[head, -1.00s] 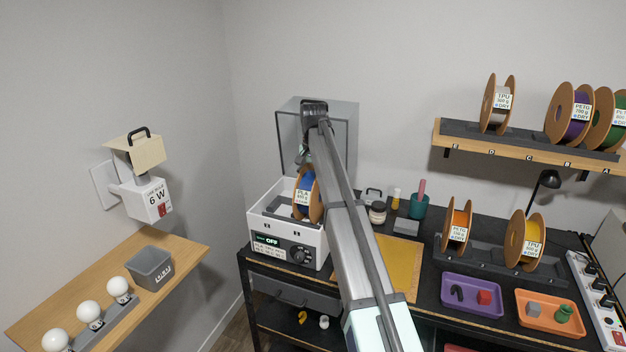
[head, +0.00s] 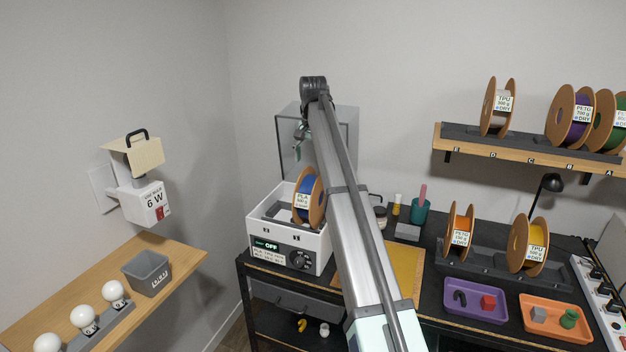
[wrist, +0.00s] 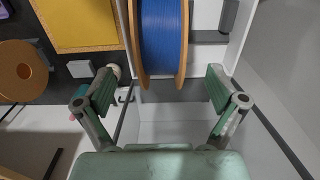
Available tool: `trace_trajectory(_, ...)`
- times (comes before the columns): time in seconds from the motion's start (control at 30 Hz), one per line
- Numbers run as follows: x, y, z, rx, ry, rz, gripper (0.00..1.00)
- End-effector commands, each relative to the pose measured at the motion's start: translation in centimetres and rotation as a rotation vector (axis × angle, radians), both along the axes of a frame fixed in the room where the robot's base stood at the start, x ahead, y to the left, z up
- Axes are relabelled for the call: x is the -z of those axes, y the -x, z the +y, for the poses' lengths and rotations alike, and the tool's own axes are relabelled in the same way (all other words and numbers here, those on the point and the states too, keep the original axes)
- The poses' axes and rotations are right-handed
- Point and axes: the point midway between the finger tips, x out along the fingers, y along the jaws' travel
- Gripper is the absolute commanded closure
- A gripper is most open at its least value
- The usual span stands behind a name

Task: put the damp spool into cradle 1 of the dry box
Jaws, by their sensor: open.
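A spool of blue filament with brown flanges and a white PLA label (head: 309,195) stands upright in the right-hand part of the open white dry box (head: 290,247). The cradle number marks on the box front are too small to read surely. In the wrist view the blue spool (wrist: 163,38) lies beyond the fingertips, between the box's pale walls. My gripper (head: 301,143) is above the spool, apart from it. The wrist view shows its green fingers (wrist: 162,90) spread wide with nothing between them.
The box's clear lid (head: 343,125) stands raised behind it. A yellow mat (head: 405,265) lies to the right. Orange (head: 459,228) and yellow (head: 528,245) spools stand on a bench rack; more spools sit on the wall shelf (head: 530,155). The box's left part looks free of spools.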

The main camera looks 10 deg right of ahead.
Motion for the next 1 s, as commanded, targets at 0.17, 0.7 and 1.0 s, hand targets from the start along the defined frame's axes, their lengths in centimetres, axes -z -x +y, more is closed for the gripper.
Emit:
trace_trajectory(0.17,-2.7,-0.1,0.0,0.000,0.001,-0.001,0.05)
trace_trajectory(0.7,-4.1,0.0,0.0,0.000,0.000,0.000,0.05)
trace_trajectory(1.0,-4.1,0.0,0.0,0.000,0.000,0.000,0.05)
